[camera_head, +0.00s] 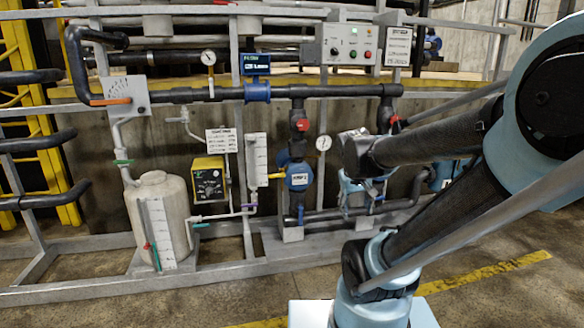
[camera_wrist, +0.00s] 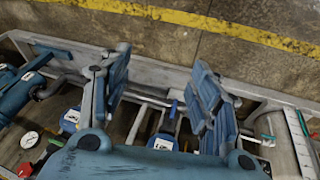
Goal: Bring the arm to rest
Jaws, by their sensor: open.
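My gripper (camera_wrist: 160,64) is open in the wrist view. Its two blue-grey padded fingers stand well apart, with nothing held between them. Pipes and the frame rail show past and between the fingers, below them. In the head view my arm reaches in from the right, bent, with the forearm stretched left across the skid. The wrist end (camera_head: 358,155) hangs in front of the right part of the piping. The gripper is hard to tell from the blue equipment behind it there. I cannot tell the exact gap between the fingers and the pipes.
A pipe skid with a grey frame rail (camera_head: 110,289) fills the left and middle. It carries a white tank (camera_head: 160,205), a yellow-black box (camera_head: 208,183), a blue meter (camera_head: 298,177) and a control box (camera_head: 349,44). Open floor (camera_head: 500,295) with a yellow line lies at front right.

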